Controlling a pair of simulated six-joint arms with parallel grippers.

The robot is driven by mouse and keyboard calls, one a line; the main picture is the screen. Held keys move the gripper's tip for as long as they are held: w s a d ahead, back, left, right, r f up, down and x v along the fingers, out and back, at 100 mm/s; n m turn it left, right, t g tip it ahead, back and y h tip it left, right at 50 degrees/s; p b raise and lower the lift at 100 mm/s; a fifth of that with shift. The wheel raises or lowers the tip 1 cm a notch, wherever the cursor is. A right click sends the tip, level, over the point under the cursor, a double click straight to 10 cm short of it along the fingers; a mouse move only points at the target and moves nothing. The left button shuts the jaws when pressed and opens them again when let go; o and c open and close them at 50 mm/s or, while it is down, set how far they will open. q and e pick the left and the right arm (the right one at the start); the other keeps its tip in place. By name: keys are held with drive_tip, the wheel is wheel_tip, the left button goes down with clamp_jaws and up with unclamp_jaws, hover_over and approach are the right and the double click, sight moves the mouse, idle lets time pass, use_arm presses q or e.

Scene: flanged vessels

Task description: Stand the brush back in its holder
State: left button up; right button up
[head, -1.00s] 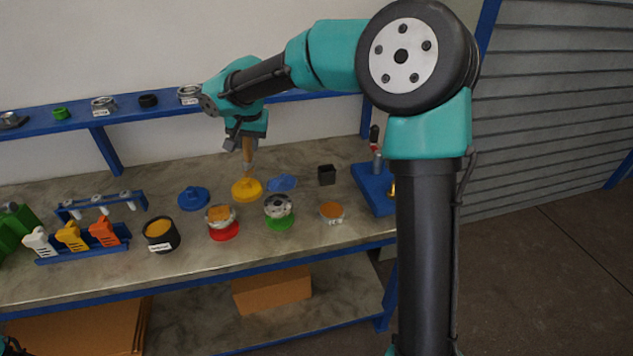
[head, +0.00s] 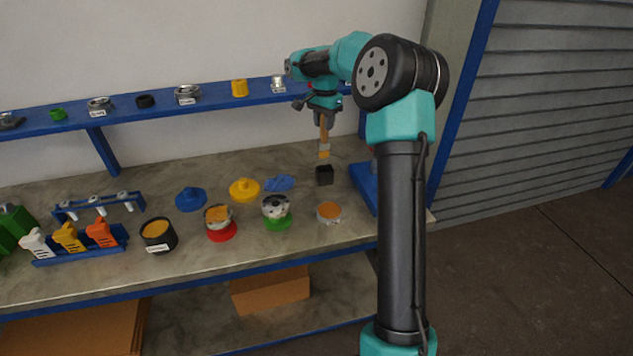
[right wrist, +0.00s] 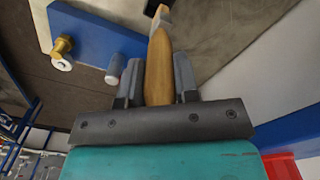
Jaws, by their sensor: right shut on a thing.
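The brush (head: 324,140) has a wooden handle and hangs upright, its lighter end down, above the holder. My right gripper (head: 324,120) is shut on the brush handle. In the right wrist view the wooden handle (right wrist: 159,65) sits between the two dark fingers of the gripper (right wrist: 157,82). The holder (head: 324,176), a small dark square cup, stands on the bench directly below the brush, with a small gap between them. The holder does not show clearly in the right wrist view. My left gripper is not in view.
A blue stand (head: 364,182) is close to the holder's right. A green-based vessel (head: 277,212) and a dish with orange contents (head: 329,212) stand in front. The blue shelf (head: 215,100) runs behind.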

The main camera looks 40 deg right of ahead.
sight(325, 149)
drive_tip(key=shift+s+d, duration=0.1)
drive_tip(key=shift+d, duration=0.15)
drive_tip(key=shift+f, duration=3.2)
drive_tip(key=shift+f, duration=1.95)
drive_tip(key=o, duration=0.9)
wheel_tip(325, 149, up, 12)
drive_tip(key=shift+r, duration=0.2)
